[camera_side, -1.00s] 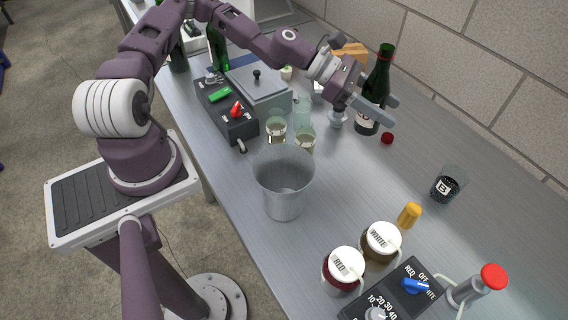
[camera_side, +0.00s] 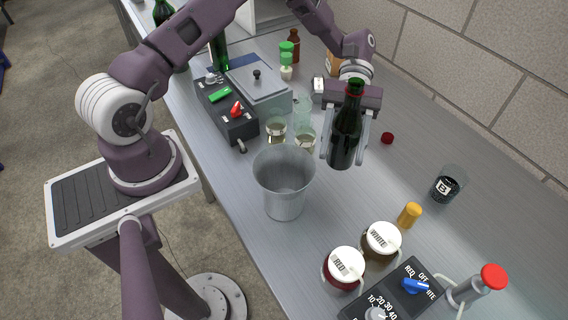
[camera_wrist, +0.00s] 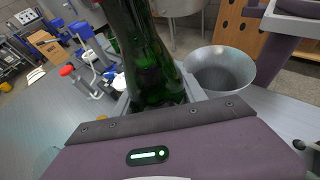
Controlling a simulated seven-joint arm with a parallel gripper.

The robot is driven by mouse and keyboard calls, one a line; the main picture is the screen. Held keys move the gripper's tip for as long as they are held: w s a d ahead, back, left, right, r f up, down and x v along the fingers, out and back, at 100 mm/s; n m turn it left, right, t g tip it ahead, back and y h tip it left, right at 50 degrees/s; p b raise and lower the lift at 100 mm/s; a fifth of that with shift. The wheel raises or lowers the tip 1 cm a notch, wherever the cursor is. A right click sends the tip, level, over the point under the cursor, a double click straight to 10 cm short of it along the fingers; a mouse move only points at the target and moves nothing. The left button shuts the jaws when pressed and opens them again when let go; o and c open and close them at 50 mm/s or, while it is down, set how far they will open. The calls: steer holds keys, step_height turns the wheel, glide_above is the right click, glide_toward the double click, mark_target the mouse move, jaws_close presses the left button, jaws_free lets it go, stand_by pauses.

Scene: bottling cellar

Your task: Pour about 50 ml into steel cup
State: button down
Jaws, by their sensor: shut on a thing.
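The steel cup (camera_side: 284,200) is a wide grey metal tumbler, upright on the steel bench; it also shows in the wrist view (camera_wrist: 218,72). A dark green bottle (camera_side: 346,128) with a red band at its mouth is in my gripper (camera_side: 346,150). My gripper is shut around the bottle's body, one finger on each side, and hides part of it. The bottle is close to upright, to the right of and behind the cup, apart from it, and seems to be off the bench. In the wrist view the bottle (camera_wrist: 147,60) fills the middle.
Two glasses (camera_side: 276,128) with pale liquid stand behind the cup. A dark-filled glass (camera_side: 447,185), an orange stopper (camera_side: 409,214) and a red cap (camera_side: 387,138) are at right.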

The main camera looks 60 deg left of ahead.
steer(key=shift+s+a+r+m+g+y, duration=0.2)
steer(key=shift+s+r+m+g+y, duration=0.15)
steer(key=shift+s+m+y, duration=0.15)
steer(key=shift+s+a+r+m+g+y, duration=0.2)
steer(key=shift+s+r+m+g+y, duration=0.15)
steer(key=shift+m+y, duration=0.15)
steer(key=s+a+m+g+y, duration=0.1)
steer(key=s+a+m+y, duration=0.1)
steer(key=a, duration=0.3)
steer(key=s+a+m+g+y, duration=0.1)
steer(key=a+m+y, duration=0.2)
steer(key=a, duration=0.3)
steer(key=shift+s+a+f+m+y, duration=0.3)
steer(key=shift+s+m+y, duration=0.1)
steer(key=shift+y, duration=0.2)
steer(key=shift+w+r, duration=0.1)
steer(key=shift+r, duration=0.15)
